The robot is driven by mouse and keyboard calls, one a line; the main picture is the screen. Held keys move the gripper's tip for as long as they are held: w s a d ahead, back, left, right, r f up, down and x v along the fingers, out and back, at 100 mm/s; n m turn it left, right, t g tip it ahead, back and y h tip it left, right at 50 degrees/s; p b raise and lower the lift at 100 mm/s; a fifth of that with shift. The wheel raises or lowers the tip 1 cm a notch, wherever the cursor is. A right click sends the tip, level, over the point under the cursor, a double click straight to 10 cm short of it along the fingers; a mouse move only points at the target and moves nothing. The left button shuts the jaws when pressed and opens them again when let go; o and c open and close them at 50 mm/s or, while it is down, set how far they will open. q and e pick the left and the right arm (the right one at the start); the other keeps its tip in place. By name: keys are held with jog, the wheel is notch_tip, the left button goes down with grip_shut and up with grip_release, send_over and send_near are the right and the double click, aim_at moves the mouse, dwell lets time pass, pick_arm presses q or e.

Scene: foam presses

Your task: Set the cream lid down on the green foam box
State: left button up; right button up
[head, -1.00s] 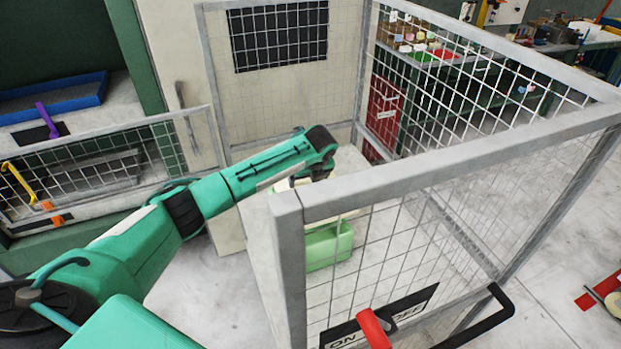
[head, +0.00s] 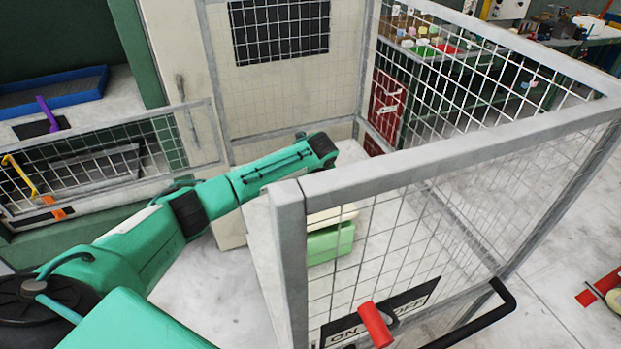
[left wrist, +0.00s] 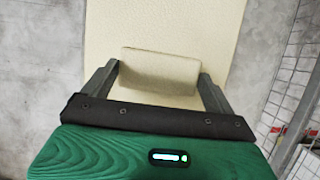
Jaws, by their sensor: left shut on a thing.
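The cream lid (head: 334,214) shows through the mesh in the head view, directly over the green foam box (head: 331,243). I see no clear gap between them, but I cannot tell if the lid's full weight rests on the box. In the left wrist view the lid (left wrist: 165,25) fills the middle, with a raised cream block as its grip. My left gripper (left wrist: 159,74) is shut on that block, one finger on each side. In the head view its fingers are hidden behind the cage's top rail. My right gripper is not in view.
A grey mesh cage (head: 440,160) surrounds the box, with a thick rail and corner post close to my left arm. A red lever (head: 375,324) and an ON/OFF plate are at its front. A blue tray (head: 55,95) lies far left.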

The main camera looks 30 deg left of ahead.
pick_arm(q)
jog(key=shift+f+b, duration=0.55)
jog(key=shift+f, duration=1.7)
jog(key=o, duration=0.7)
jog(key=b+v, duration=0.4)
jog(key=v, duration=0.9)
jog(key=shift+r, duration=0.35)
jog(key=shift+s, duration=0.15)
